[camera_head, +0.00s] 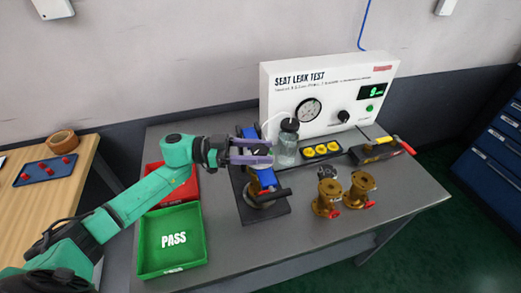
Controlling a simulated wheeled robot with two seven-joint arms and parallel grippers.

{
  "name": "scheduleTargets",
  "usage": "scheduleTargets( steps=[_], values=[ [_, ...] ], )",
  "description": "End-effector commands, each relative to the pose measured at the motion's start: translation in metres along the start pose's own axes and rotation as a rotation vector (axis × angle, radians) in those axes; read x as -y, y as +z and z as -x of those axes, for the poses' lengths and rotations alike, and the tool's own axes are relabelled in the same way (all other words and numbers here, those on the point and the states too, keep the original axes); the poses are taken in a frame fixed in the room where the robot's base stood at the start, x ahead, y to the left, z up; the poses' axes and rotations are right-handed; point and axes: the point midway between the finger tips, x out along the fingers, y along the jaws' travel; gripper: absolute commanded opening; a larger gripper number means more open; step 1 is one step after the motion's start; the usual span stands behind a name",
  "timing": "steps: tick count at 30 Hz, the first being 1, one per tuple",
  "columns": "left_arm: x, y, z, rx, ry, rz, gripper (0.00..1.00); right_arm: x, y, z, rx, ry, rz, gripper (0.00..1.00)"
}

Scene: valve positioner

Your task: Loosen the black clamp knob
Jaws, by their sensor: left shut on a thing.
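The clamp fixture is a black base plate (280,210) with a blue clamp body (267,177), standing on the grey bench left of the middle. A brass valve (260,200) and a black bar sit low in it. My left gripper (269,152) comes in from the left, level above the blue clamp. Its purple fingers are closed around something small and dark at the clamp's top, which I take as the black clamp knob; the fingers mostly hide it. My right gripper is not in view.
A clear jar (286,150) with a dark lid stands just right of the fingers. Behind is the white seat leak test panel (285,88). Two brass valves (326,197) stand to the right. A green PASS tray (150,250) and red tray (182,190) lie left.

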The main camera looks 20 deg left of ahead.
Motion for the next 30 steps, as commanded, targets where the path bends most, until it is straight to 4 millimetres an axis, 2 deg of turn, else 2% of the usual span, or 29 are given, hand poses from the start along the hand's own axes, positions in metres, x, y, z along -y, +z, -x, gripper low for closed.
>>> scheduleTargets(
  steps=[8,15,21,30],
  values=[
    [-0.001,-0.006,0.0,0.001,-0.102,0.005,0.0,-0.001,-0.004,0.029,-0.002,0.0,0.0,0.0],
    [-0.002,-0.008,0.0,0.0,-0.28,0.009,0.0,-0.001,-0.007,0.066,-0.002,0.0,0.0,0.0],
    [-0.001,-0.006,0.0,-0.002,-0.441,0.008,0.0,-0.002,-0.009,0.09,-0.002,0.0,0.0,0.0],
    [0.0,-0.003,0.0,-0.002,-0.617,0.004,0.0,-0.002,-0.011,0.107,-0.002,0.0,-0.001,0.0]
  ],
)
